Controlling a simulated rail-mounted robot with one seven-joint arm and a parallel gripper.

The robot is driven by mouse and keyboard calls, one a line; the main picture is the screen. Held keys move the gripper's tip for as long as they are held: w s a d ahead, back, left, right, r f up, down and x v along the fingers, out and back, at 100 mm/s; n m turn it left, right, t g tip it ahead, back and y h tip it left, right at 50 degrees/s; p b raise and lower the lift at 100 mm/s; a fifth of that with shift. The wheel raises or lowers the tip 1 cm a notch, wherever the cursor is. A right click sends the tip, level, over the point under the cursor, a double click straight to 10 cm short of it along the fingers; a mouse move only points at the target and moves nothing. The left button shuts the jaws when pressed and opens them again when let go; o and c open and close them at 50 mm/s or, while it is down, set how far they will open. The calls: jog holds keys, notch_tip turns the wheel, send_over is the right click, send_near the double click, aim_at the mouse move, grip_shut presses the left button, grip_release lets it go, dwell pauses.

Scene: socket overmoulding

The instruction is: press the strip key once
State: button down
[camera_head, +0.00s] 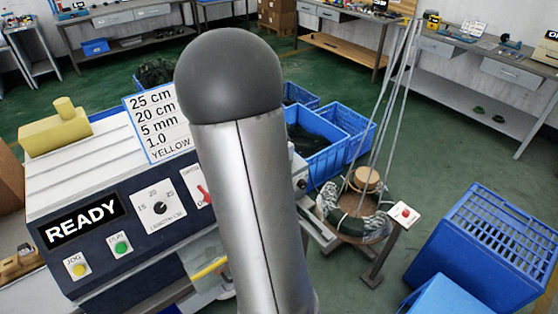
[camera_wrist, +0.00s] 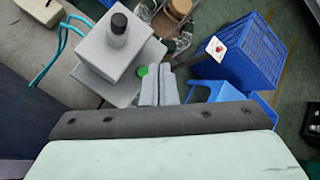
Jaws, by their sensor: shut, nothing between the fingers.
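My gripper (camera_wrist: 159,70) shows in the wrist view with its two pale fingers together and nothing between them. In the head view my arm fills the middle and hides the gripper and that button.
In the head view a machine (camera_head: 78,262) with a READY display, a yellow JOG button (camera_head: 78,269) and a green RUN button (camera_head: 122,247) stands at left. A red button on a post (camera_head: 405,213) stands beside a wire coil (camera_head: 333,206). Blue crates (camera_head: 487,250) stand at right.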

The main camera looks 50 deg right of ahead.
jog(key=d+n, duration=0.2)
jog(key=shift+d+h, duration=0.3)
jog(key=shift+f, duration=0.2)
notch_tip(320, 180, down, 8)
jog(key=b, duration=0.7)
jog(key=shift+r+b, duration=0.25)
jog(key=shift+b, duration=0.1)
jog(key=shift+f+b, duration=0.3)
jog(key=shift+f, duration=0.2)
jog(key=shift+f, duration=0.15)
dwell(0.7)
jog(key=shift+f, duration=0.25)
